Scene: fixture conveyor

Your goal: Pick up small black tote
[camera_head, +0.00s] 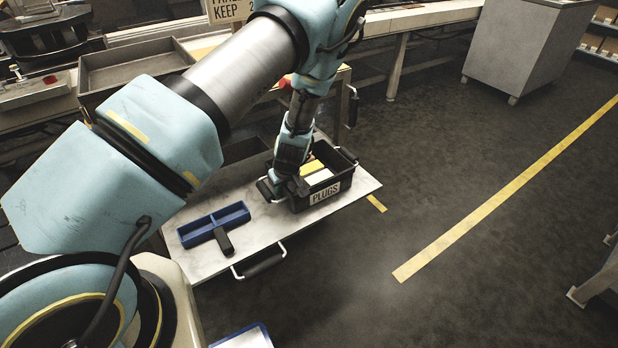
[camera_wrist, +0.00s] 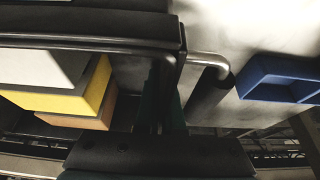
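The small black tote (camera_head: 327,199) with a white "PLUGS" label stands upright on the pale tabletop of a cart. It holds yellow and white blocks. A handle with a dark grip (camera_head: 266,189) is at its left end. My gripper (camera_head: 289,187) points down at the tote's left end, close to the handle. The tote's rim (camera_wrist: 166,85) and the handle's grip (camera_wrist: 209,94) show in and beside that gap. Contact cannot be made out.
A blue divided tray (camera_head: 214,223) lies on the cart top (camera_head: 262,230) left of the tote, with a dark object at its front. The cart has a handle (camera_head: 262,263) at its front edge. A grey bin (camera_head: 130,70) stands behind.

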